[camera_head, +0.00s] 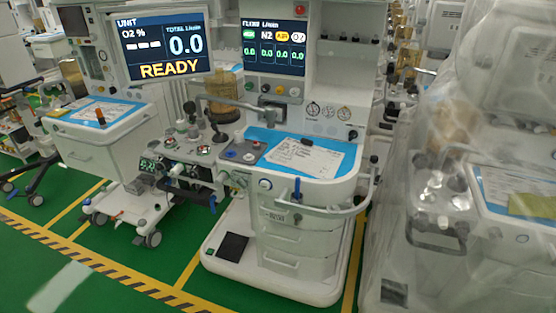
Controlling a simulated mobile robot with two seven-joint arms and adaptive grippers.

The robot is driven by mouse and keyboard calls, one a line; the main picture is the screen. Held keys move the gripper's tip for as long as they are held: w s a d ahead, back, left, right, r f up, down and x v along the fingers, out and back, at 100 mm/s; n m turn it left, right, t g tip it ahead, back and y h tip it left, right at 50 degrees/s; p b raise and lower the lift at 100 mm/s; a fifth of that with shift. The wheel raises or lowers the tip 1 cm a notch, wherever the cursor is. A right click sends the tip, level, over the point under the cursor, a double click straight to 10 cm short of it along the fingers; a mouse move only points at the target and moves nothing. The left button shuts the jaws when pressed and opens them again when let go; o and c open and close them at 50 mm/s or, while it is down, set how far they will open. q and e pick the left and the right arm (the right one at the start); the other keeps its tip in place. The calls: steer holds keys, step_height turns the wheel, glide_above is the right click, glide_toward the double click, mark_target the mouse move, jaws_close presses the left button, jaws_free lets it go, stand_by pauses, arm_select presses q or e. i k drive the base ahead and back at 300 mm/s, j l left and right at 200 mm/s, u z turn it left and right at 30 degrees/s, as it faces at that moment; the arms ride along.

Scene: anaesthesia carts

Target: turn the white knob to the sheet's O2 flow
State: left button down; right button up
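The anaesthesia cart (300,228) stands in the middle of the view. Its flow screen (274,48) has several columns, each reading 0.0, under green, N2, yellow and white labels. A row of small knobs sits below this screen. The one at the right end looks like the white knob (295,92), but it is too small to read its setting. A printed sheet (305,157) lies on the cart's blue-edged worktop with a dark object on it. Its text is too small to read. Neither of my grippers is in view.
A big screen (163,46) reads READY with total flow 0.0. A second cart (103,130) stands at left, and a plastic-covered cart (470,190) close at right. Green floor (120,275) with yellow lines is clear in front. A handrail (325,210) curves around the cart's front right.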

mark_target(294, 92)
steer(key=i+j+z, duration=0.1)
steer(key=i+z, duration=0.25)
steer(key=z, duration=0.15)
steer(key=i+j+z, duration=0.2)
steer(key=z, duration=0.25)
steer(key=i+j, duration=0.05)
steer(key=i, duration=0.05)
